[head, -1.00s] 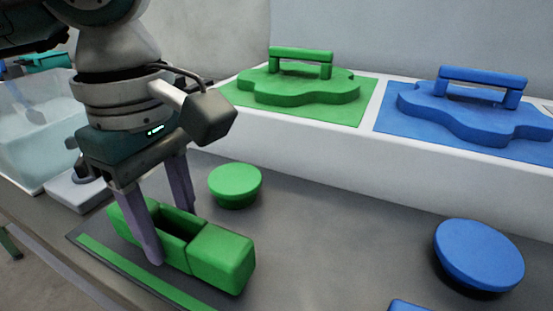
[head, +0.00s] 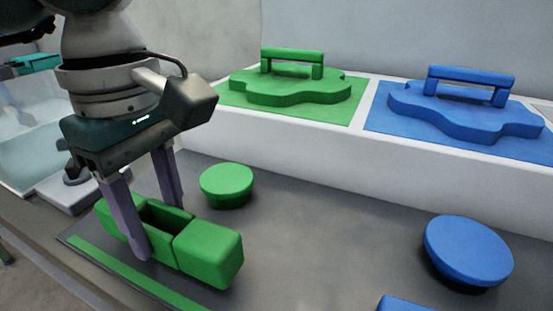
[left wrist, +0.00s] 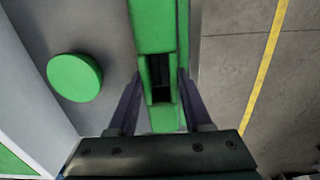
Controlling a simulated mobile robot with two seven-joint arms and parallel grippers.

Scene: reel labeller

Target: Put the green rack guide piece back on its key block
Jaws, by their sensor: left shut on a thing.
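A long green block (head: 209,254) with a dark open slot in its middle lies near the table's front edge in the head view, beside a flat green strip. I take it for the green guide piece; no separate key block can be told apart under it. My left gripper (head: 157,228) points down, shut on the block, with one finger on each long side around the slot. In the left wrist view the block (left wrist: 152,28) runs away between the two fingers (left wrist: 152,90). I cannot tell whether it touches the surface below. My right gripper is not in view.
A round green knob (head: 227,182) stands just behind the block, and a blue one (head: 468,250) at right. On the white ledge are a green lobed plate with a handle (head: 290,87) and a blue one (head: 460,113). A clear bin (head: 25,130) is at left. The table middle is clear.

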